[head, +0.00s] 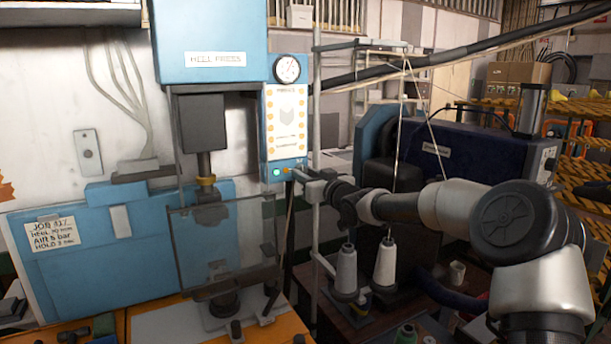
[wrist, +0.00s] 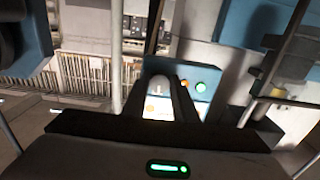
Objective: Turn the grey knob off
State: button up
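The blue press control panel (head: 285,130) carries a green light (head: 276,172) and an orange light (head: 285,171) along its lower edge. My gripper (head: 297,173) reaches in from the right to this edge and covers the spot beside the orange light. A small grey knob (wrist: 158,87) with a pale mark shows between the fingers. The fingers stand apart, around it; contact is not clear. The knob's setting is hard to read.
A pressure gauge (head: 287,69) sits above the panel. A clear guard (head: 222,240) hangs left of my gripper. A grey upright post (head: 316,130) stands close to my wrist, and thread cones (head: 346,268) stand below my arm.

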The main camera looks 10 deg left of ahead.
jog(key=shift+n, duration=0.3)
jog(key=shift+w+d+r+n+b, duration=0.1)
jog(key=shift+n+b, duration=2.4)
jog(key=shift+n, duration=1.8)
jog(key=shift+d+r+n+b, duration=0.1)
jog(key=shift+n+b, duration=2.4)
jog(key=shift+n, duration=1.8)
jog(key=o, duration=0.8)
jog(key=shift+c, duration=0.2)
